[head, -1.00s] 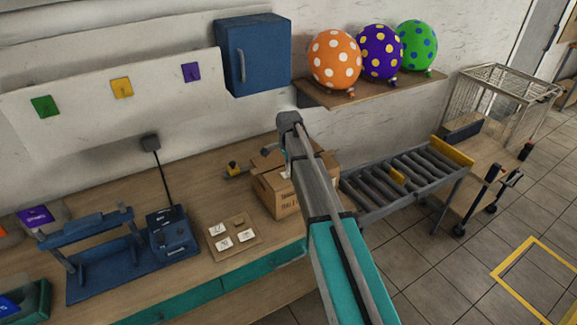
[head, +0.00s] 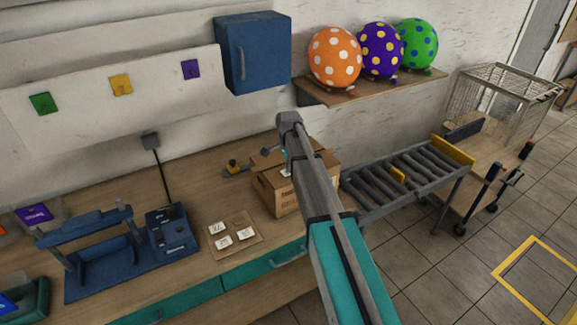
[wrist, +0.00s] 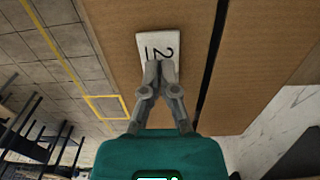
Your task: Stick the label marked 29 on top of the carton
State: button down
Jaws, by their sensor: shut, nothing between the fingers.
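The carton (head: 283,197) is a brown cardboard box on the bench, partly hidden behind my arm in the head view. Its top fills much of the wrist view (wrist: 115,25), with a dark seam running across it. A white label (wrist: 146,43) lies on that top, left of the seam. A 2 shows on it; the rest of its marking is hidden by my fingers. My gripper (wrist: 161,64) is shut and empty, fingertips over the label's near part. I cannot tell whether they touch it. In the head view my gripper is mostly hidden behind my arm.
A small board (head: 250,238) with several white labels lies left of the carton. A blue press (head: 108,262) and a blue printer (head: 172,238) stand further left. A roller conveyor (head: 405,180) is on the right. Balloons sit on a wall shelf (head: 330,96) behind.

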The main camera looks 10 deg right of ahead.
jog(key=shift+f+b, duration=0.55)
dwell(1.7)
jog(key=shift+r, duration=0.15)
jog(key=shift+r+p, duration=3.35)
jog(key=shift+p, duration=0.2)
jog(key=s+f+n+b, duration=0.4)
jog(key=s+n, duration=0.3)
jog(key=s, duration=0.7)
jog(key=s+f+n+b, duration=0.4)
jog(key=s+n, duration=0.3)
jog(key=s, duration=0.8)
jog(key=shift+a+f, duration=0.2)
